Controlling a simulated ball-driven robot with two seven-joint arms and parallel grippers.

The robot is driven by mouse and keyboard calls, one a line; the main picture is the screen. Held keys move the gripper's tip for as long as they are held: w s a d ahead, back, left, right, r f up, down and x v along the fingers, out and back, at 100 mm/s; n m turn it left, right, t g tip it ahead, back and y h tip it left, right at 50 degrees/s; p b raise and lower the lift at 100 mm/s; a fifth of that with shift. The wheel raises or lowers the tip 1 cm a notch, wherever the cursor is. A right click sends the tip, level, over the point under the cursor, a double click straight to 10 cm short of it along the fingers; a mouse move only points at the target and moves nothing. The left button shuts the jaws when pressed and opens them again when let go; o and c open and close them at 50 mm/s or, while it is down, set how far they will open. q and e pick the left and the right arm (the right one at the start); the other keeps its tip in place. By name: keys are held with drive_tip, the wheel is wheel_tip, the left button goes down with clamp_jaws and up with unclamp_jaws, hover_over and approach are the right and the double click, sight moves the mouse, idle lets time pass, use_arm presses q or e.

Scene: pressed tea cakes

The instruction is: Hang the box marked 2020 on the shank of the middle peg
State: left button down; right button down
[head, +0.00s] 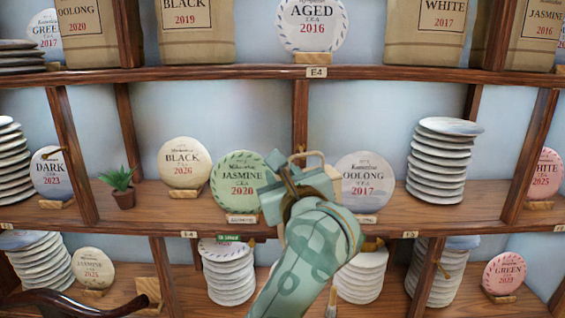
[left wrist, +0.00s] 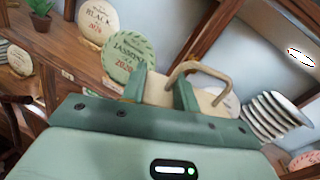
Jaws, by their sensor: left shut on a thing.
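My left gripper (head: 298,180) reaches up at the middle shelf, its jaws shut on a pale tan thing with a bent loop handle (head: 310,156). The loop also shows beyond the fingers in the left wrist view (left wrist: 197,72). The gripper hides most of the held thing, and I read no mark on it. A small brass-coloured peg (head: 297,156) shows close to the loop, by the middle post; I cannot tell whether they touch. A green round cake marked Jasmine 2020 (head: 240,190) stands left of the gripper. My right gripper is not in view.
An Oolong 2017 cake (head: 365,180) stands just right of the gripper, and a Black 2026 cake (head: 183,163) to the left. A stack of cakes (head: 438,160) and a potted plant (head: 121,190) are further out. The upper shelf board (head: 240,73) crosses above.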

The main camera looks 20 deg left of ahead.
use_arm(q)
drive_tip(key=shift+w+a, duration=0.3)
drive_tip(key=shift+w, duration=0.15)
drive_tip(key=w+a+f+b, duration=0.2)
drive_tip(key=w+b, duration=0.1)
drive_tip(key=w, duration=0.5)
drive_tip(key=shift+w+b, duration=0.15)
drive_tip(key=shift+b, duration=0.25)
drive_tip(key=shift+a, duration=0.15)
idle(0.5)
